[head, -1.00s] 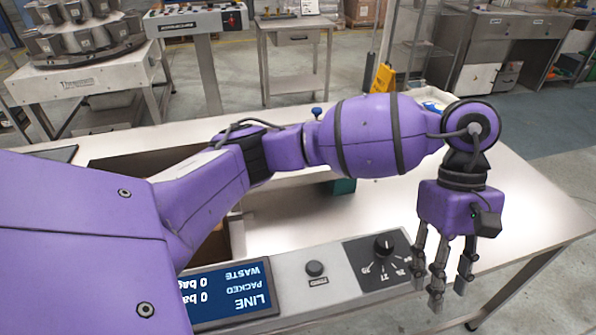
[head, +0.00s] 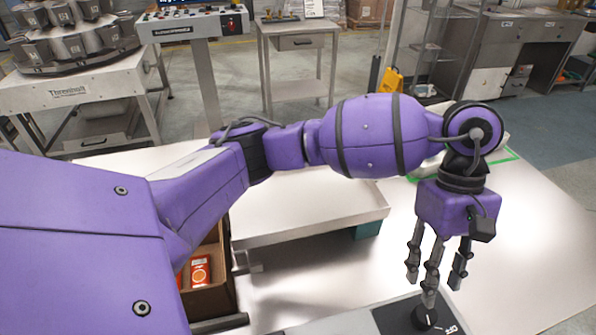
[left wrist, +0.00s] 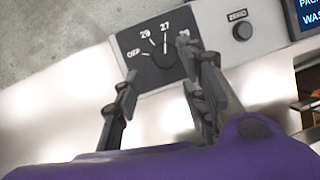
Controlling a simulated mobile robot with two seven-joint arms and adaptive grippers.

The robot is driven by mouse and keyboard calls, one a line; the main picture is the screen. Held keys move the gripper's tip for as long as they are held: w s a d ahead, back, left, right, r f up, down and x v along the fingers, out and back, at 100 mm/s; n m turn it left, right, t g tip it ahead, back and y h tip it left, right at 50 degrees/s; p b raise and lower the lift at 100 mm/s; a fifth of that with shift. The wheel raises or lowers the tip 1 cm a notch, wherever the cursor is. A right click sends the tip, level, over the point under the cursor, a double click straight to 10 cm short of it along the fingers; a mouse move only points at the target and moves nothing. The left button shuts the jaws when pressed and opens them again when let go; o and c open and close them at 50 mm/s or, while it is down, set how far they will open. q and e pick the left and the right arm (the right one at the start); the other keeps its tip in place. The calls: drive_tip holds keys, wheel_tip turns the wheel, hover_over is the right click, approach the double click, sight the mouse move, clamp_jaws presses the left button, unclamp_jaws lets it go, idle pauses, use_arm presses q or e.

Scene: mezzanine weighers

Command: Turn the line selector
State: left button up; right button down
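The line selector is a round black knob (head: 424,316) on a dark dial plate, at the bottom edge of the head view. The mark at far right is partly covered by a finger. My left gripper (head: 437,288) hangs fingers down over the dial area. Its fingers are spread and empty. In the left wrist view the gripper (left wrist: 160,97) shows the knob beyond its fingertips; contact cannot be told. My right gripper is not in view.
A black push button (left wrist: 242,31) and a blue display (left wrist: 308,14) sit beside the dial on the grey panel. A raised pale tray (head: 310,215) and a carton with orange packs (head: 205,275) lie left of the gripper. The table right of the gripper is clear.

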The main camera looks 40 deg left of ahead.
sight(424, 316)
use_arm(q)
drive_tip(key=x, duration=0.6)
drive_tip(key=shift+s+f, duration=0.1)
drive_tip(key=shift+f, duration=0.05)
drive_tip(key=shift+c, duration=0.5)
drive_tip(key=c, duration=0.9)
